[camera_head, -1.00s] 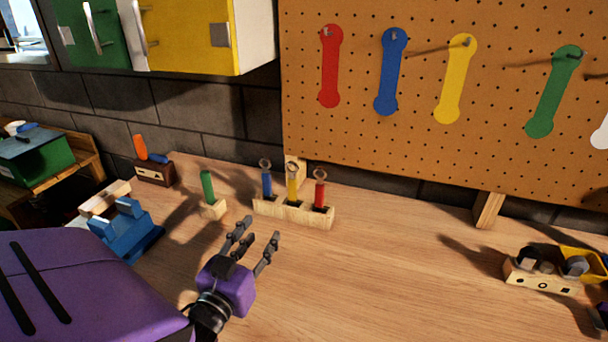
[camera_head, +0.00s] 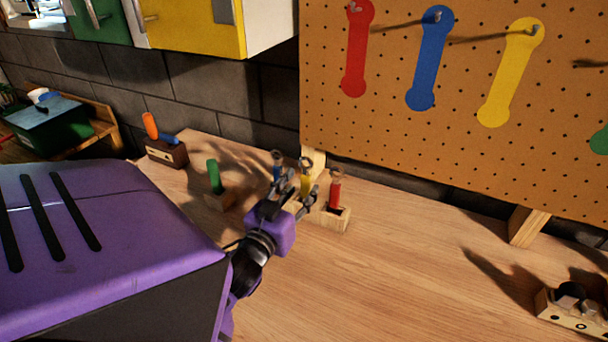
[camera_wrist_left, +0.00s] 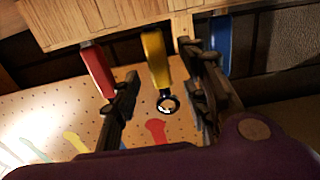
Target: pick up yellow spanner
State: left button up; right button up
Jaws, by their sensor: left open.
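The yellow spanner (camera_head: 306,180) stands upright in the middle of a small wooden block (camera_head: 336,218), ring end up. A blue spanner (camera_head: 277,160) is on its left and a red spanner (camera_head: 335,189) on its right. My left gripper (camera_head: 298,190) is open at the block, with its fingers around the yellow spanner's place and hiding part of the block. In the left wrist view, the yellow spanner (camera_wrist_left: 154,60) lies between the two open fingers (camera_wrist_left: 160,95), with the red spanner (camera_wrist_left: 98,70) and blue spanner (camera_wrist_left: 221,45) outside them. Contact cannot be told. My right gripper is not in view.
A green-handled tool (camera_head: 214,176) stands in its own block to the left. A brown block with orange and blue tools (camera_head: 166,152) is further back. A pegboard (camera_head: 400,140) with flat coloured spanner shapes rises behind.

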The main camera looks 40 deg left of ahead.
aim_at(304, 182)
pick_arm(q)
jog(key=x, duration=0.2)
jog(key=shift+w+a+r, duration=0.1)
jog(key=shift+w+r, duration=0.25)
jog(key=shift+w, duration=0.05)
jog(key=shift+w+a+f, duration=0.15)
jog(key=shift+w, duration=0.25)
grip_shut()
notch_tip(304, 182, up, 10)
jog(key=shift+r+p, duration=0.1)
jog(key=shift+p, duration=0.5)
